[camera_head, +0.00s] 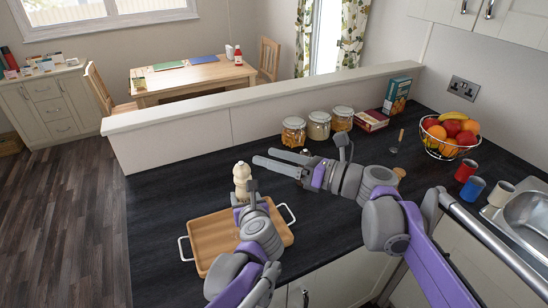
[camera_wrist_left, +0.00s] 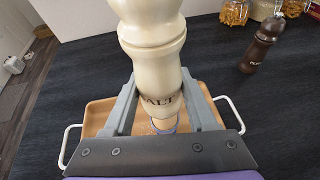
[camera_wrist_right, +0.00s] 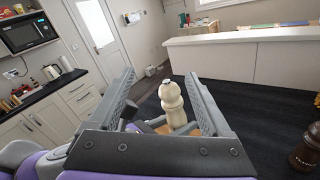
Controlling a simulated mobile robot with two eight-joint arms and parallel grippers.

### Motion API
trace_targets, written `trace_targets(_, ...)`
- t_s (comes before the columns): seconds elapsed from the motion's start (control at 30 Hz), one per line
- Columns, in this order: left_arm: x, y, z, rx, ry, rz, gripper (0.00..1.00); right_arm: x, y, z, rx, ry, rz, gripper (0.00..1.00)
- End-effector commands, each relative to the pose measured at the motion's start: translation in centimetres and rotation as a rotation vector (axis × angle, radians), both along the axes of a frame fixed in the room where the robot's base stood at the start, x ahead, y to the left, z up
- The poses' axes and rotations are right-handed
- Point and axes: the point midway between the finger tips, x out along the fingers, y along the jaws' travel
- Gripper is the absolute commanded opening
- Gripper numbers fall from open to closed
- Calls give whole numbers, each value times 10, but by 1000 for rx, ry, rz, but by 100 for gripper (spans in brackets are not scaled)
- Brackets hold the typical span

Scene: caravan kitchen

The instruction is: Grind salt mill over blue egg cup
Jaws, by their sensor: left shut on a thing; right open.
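The cream salt mill (camera_head: 241,178) is upright in my left gripper (camera_head: 246,192), which is shut on its lower body. In the left wrist view the salt mill (camera_wrist_left: 152,45) stands between the fingers, with lettering on its front. My right gripper (camera_head: 263,157) is open and empty, right of the mill's top. In the right wrist view the salt mill (camera_wrist_right: 172,101) appears between the open fingers, apparently beyond their tips.
A dark brown mill (camera_wrist_left: 262,45) stands right of the tray. Glass jars (camera_head: 319,125), a fruit bowl (camera_head: 449,150), a red cup (camera_head: 468,168) and a blue cup (camera_head: 473,192) stand farther right. The low wall (camera_head: 270,101) edges the counter's back. Dark counter left of the tray is clear.

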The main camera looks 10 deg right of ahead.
Motion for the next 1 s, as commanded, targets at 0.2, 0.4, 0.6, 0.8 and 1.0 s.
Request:
trace_targets(0.2, 0, 0, 0, 0, 0, 0, 4, -1, 0, 1, 9, 13, -12, 82)
trace_targets(0.4, 0, 0, 0, 0, 0, 0, 4, -1, 0, 2, 8, 12, -11, 82)
trace_targets(0.6, 0, 0, 0, 0, 0, 0, 4, -1, 0, 22, 7, 12, -10, 82)
trace_targets(0.8, 0, 0, 0, 0, 0, 0, 4, -1, 0, 47, 7, 12, -10, 82)
trace_targets(1.0, 0, 0, 0, 0, 0, 0, 4, -1, 0, 67, 7, 12, -10, 82)
